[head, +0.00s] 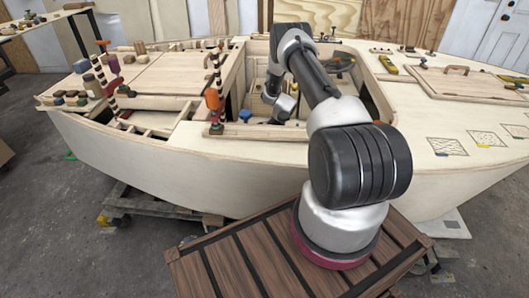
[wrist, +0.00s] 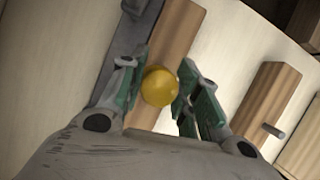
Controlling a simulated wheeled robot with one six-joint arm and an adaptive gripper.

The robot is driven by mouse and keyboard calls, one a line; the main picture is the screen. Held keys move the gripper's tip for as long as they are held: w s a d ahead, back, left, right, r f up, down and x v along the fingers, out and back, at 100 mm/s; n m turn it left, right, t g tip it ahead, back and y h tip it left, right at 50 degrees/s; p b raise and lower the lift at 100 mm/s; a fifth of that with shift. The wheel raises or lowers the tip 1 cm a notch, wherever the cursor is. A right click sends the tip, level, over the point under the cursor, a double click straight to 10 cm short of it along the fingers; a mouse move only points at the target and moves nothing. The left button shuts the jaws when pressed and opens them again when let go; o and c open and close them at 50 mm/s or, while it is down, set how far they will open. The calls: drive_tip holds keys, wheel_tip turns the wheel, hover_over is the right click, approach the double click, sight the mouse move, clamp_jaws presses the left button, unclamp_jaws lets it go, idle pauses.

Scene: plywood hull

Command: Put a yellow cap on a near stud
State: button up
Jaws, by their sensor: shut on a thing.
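A round yellow cap (wrist: 159,86) sits between the green-padded fingers of my gripper (wrist: 157,79) in the wrist view. My gripper is shut on it, and the cap is in front of a brown wooden strip (wrist: 176,32). A short grey metal stud (wrist: 273,130) sticks out from a wooden block (wrist: 262,105) to the right of the gripper, apart from the cap. In the head view my arm reaches into the open well of the hull, and the fingers and the cap cannot be made out there.
The pale plywood hull (head: 170,150) spans the head view. A blue piece (head: 245,115) lies near the well's front edge. The right deck has patterned patches (head: 447,146).

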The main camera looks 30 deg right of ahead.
wheel_tip(320, 180, down, 4)
drive_tip(key=shift+r, duration=0.2)
drive_tip(key=o, duration=0.9)
drive_tip(key=v, duration=1.2)
drive_tip(key=shift+r, duration=0.1)
